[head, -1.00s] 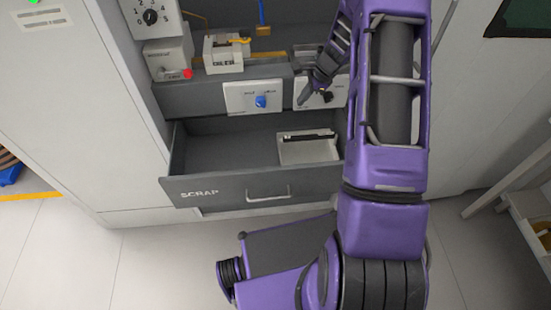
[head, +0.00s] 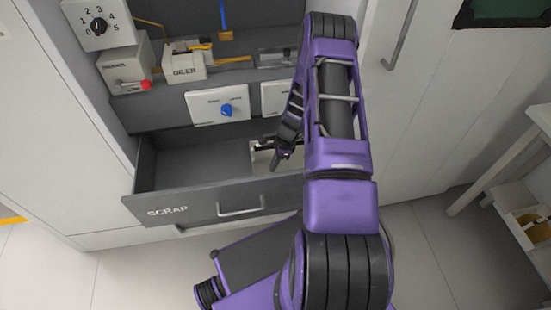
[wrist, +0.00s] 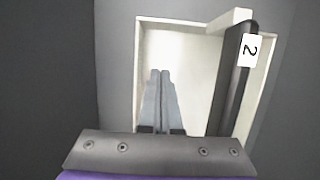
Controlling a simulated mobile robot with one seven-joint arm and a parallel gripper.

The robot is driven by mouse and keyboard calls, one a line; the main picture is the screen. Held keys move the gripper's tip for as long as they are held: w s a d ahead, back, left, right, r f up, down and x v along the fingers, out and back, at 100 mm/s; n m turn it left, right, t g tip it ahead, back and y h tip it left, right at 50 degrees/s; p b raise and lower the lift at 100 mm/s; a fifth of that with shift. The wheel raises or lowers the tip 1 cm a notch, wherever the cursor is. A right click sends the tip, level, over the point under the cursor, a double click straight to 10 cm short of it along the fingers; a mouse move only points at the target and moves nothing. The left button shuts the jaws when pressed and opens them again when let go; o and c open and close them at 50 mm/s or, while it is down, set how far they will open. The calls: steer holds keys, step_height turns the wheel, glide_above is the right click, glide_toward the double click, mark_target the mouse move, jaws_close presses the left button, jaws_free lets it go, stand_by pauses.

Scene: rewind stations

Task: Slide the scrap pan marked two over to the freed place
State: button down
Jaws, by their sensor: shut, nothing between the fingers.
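The scrap pan (head: 262,161) is a pale, shallow tray lying in the open drawer marked SCRAP (head: 180,210), on the right part of what shows. In the wrist view the pan (wrist: 190,48) has a dark bar (wrist: 230,85) along its right side, with a white label reading 2. My gripper (head: 281,157) is shut and empty. It points down at the pan; in the wrist view its fingertips (wrist: 160,72) appear over the pan's pale floor, left of the bar. I cannot tell whether they touch it. My arm hides the drawer's right end.
The drawer floor (head: 190,165) left of the pan is bare. Behind the drawer stand a panel with a blue knob (head: 226,110), an oiler box (head: 184,65) and a grey box with a red button (head: 126,72). The drawer handle (head: 240,211) sticks out in front.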

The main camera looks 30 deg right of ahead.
mark_target(260, 172)
steer(key=x, duration=0.3)
steer(key=shift+a+f, duration=0.25)
steer(key=shift+f, duration=0.05)
steer(key=shift+w+a+r, duration=0.1)
steer(key=shift+w+a, duration=0.1)
steer(key=shift+a, duration=0.4)
steer(key=shift+w+a+r, duration=0.1)
steer(key=shift+w+a, duration=0.1)
steer(key=shift+a, duration=0.4)
steer(key=shift+w+a, duration=0.2)
steer(key=shift+a, duration=0.3)
steer(key=shift+a, duration=0.1)
